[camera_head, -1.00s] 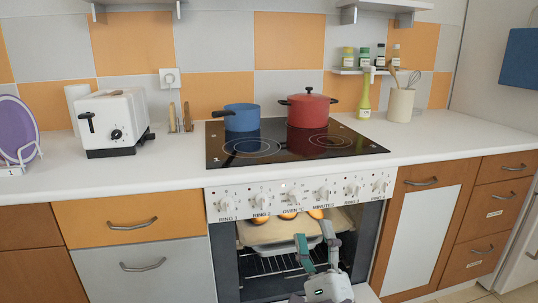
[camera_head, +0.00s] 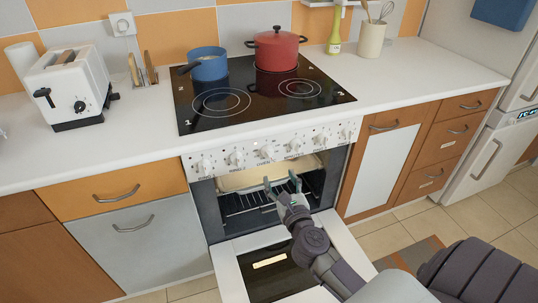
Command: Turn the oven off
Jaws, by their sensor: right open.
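The oven (camera_head: 215,196) stands under the counter with its door (camera_head: 232,276) folded down open. Its white front panel (camera_head: 223,158) carries a row of several knobs. The oven knob (camera_head: 266,152) sits near the middle of the row; the small labels are too blurred to read now. A tray (camera_head: 240,180) shows inside the oven, above a wire rack. My right gripper (camera_head: 283,184) is open and empty, just below the knob row and in front of the oven opening, apart from the knobs. My left gripper is not in view.
A blue pot (camera_head: 208,66) and a red pot (camera_head: 276,50) stand at the back of the black cooktop (camera_head: 262,100). A white toaster (camera_head: 68,85) is on the counter at left. The lowered door juts out over the floor (camera_head: 490,205).

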